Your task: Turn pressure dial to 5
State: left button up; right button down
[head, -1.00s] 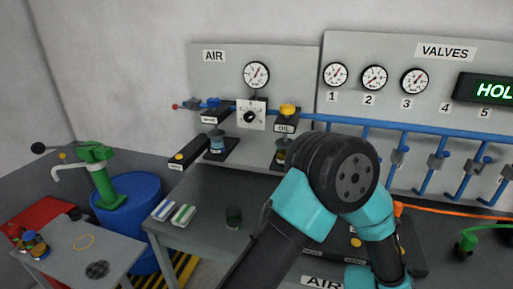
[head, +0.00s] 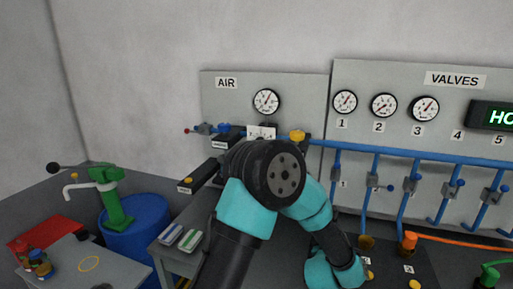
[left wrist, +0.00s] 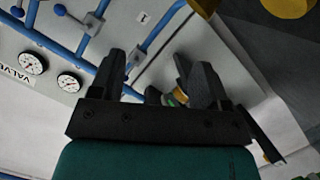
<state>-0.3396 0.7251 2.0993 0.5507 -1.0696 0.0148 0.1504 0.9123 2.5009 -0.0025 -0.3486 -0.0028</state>
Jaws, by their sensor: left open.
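The pressure dial (head: 262,131) has a white square plate, below the round AIR gauge (head: 266,101) on the grey back panel. In the head view my teal and black arm covers its lower part and its knob, so I cannot read its setting. My left gripper (left wrist: 160,78) shows in the left wrist view with its two dark fingers apart. A small brass and green part (left wrist: 180,96) shows between the fingers; I cannot tell whether it is touched. The dial is not recognisable in that view. My right gripper is in neither view.
A yellow-capped unit (head: 297,137) and a blue-capped one (head: 224,128) flank the dial. A blue pipe (head: 400,153) with several valve branches runs right. A blue drum (head: 136,222) with a green pump (head: 112,205) stands left. The upper wall is clear.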

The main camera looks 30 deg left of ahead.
pick_arm(q)
jog(key=s+a+r+m+t+y, duration=0.1)
jog(key=a+r, duration=0.4)
jog(key=a, duration=0.5)
jog(key=s+a+r+m+t+y, duration=0.1)
jog(key=a+r, duration=0.4)
jog(key=a, duration=0.6)
jog(key=s+a+r+m+t+y, duration=0.1)
jog(key=a+r+t, duration=0.4)
jog(key=a, duration=0.6)
jog(key=shift+s+r+m+y, duration=0.3)
jog(key=shift+s+r+y, duration=0.2)
jog(key=shift+s+y, duration=0.2)
jog(key=shift+w, duration=0.15)
jog(key=x, duration=1.7)
jog(key=shift+w, duration=0.15)
jog(key=c, duration=0.9)
jog(key=shift+c, duration=0.2)
